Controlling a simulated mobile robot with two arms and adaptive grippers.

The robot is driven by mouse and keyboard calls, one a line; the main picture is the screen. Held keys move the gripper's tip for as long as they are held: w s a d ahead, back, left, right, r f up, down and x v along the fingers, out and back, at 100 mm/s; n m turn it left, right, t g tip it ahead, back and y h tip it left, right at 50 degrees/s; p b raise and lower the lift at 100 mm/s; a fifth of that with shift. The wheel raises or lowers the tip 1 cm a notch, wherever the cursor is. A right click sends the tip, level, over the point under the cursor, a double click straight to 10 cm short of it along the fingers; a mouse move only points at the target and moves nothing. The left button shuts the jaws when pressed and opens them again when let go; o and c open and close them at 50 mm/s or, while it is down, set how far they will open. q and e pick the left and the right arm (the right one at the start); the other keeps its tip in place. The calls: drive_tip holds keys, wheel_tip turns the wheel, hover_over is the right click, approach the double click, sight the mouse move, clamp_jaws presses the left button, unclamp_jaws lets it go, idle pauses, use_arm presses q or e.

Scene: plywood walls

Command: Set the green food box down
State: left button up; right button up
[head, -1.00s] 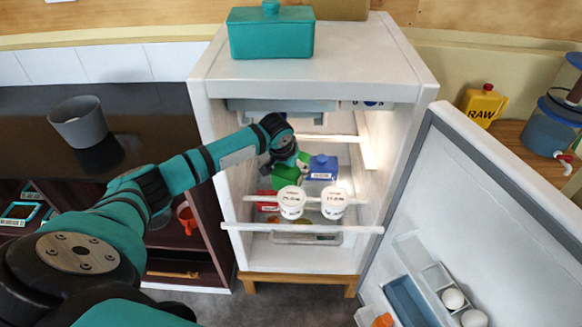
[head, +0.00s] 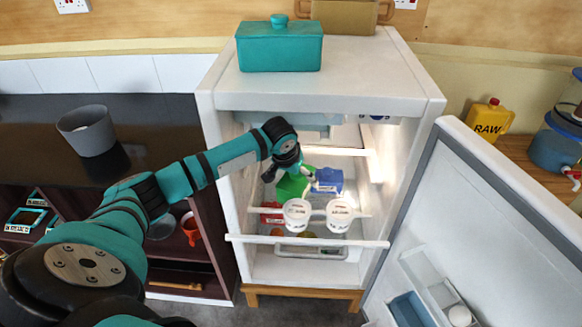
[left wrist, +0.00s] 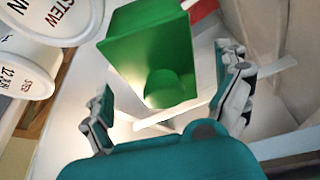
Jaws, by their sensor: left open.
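The green food box (head: 293,186) stands inside the open fridge, behind the white tubs and left of a blue box (head: 328,180). In the left wrist view the green box (left wrist: 150,50) shows close up, with a rounded green knob facing me. My left gripper (head: 288,170) reaches into the fridge at the green box. Its two fingers are spread apart on either side of the box in the left wrist view, with visible gaps beside it. What lies under the box is hidden. My right gripper is not in view.
Two white tubs (head: 340,215) stand in front, behind a white shelf bar (head: 310,241). A red item (head: 271,214) is at the left. The open fridge door (head: 490,220) is on the right. A teal lidded dish (head: 280,50) sits on top of the fridge.

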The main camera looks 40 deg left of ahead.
use_arm(q)
drive_tip(key=v, duration=0.9)
drive_tip(key=shift+b, duration=0.4)
idle(0.5)
